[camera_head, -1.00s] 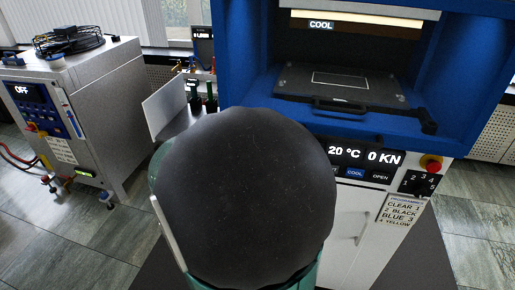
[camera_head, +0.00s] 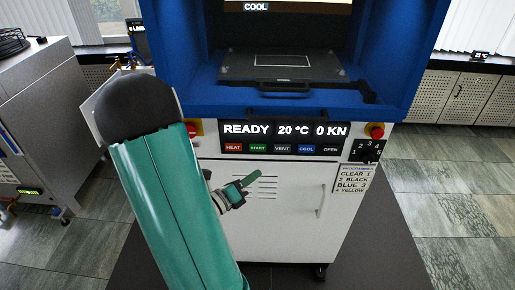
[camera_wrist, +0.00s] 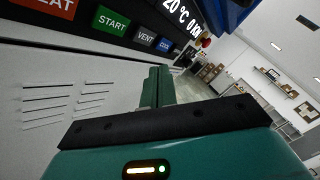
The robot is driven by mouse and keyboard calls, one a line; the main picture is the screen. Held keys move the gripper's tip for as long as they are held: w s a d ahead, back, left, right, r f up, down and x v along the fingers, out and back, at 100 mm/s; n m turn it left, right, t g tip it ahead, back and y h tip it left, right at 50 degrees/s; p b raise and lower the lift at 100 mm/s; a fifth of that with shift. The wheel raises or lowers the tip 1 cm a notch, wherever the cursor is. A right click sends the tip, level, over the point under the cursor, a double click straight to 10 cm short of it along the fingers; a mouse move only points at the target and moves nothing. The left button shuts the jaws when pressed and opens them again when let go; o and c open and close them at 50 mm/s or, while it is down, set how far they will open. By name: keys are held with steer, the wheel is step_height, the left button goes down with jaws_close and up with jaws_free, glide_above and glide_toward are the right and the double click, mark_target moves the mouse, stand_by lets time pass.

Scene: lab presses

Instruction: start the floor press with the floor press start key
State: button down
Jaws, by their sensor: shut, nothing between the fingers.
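The floor press (camera_head: 394,60) is a blue frame on a white cabinet. Its display (camera_head: 273,130) reads READY, 20 °C, 0 KN. The green START key (camera_head: 258,148) sits in the key row below, between HEAT and VENT. In the wrist view the START key (camera_wrist: 111,22) shows at the upper left, tilted. My gripper (camera_head: 252,180) is shut and empty, in front of the white cabinet and a little below the START key in the head view. In the wrist view my gripper (camera_wrist: 158,82) points below and right of the key, apart from it.
Other keys flank START: red HEAT (camera_head: 233,148), VENT (camera_head: 282,149), blue COOL (camera_head: 306,149) and OPEN (camera_head: 330,150). A red knob (camera_head: 377,132) is at the panel's right. A grey machine (camera_head: 62,95) stands left. Floor at right is clear.

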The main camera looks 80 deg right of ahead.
glide_toward(265, 147)
steer(key=shift+x, duration=2.25)
steer(key=shift+s, duration=0.2)
steer(key=shift+d, duration=0.25)
